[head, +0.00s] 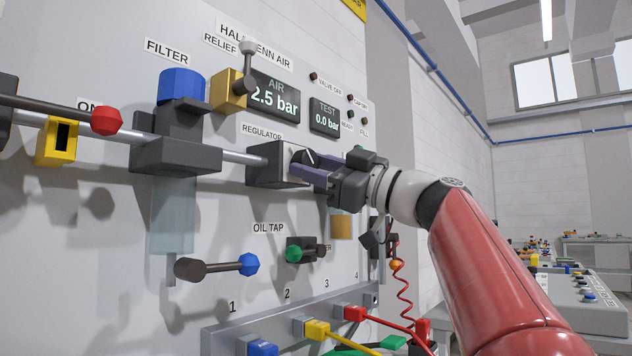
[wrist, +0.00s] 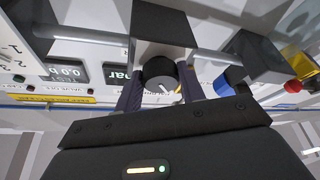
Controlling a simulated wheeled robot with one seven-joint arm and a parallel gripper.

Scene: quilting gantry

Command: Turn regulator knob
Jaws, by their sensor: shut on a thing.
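The black round regulator knob (wrist: 159,74) with a white pointer line sits on the front of the grey regulator block (head: 273,164), under the REGULATOR label. My gripper (head: 305,168) reaches it from the right in the head view. In the wrist view, my gripper's two purple fingers (wrist: 160,88) stand on either side of the knob and are shut on it. In the head view the knob is partly hidden by the fingers. The AIR display (head: 273,97) above reads 2.5 bar, and the TEST display (head: 325,118) reads 0.0 bar.
A blue-topped filter (head: 181,86) and a brass relief valve (head: 229,90) with a grey lever stand left of the regulator. Coloured hose plugs (head: 317,329) and a coiled red cord (head: 402,285) are low on the panel.

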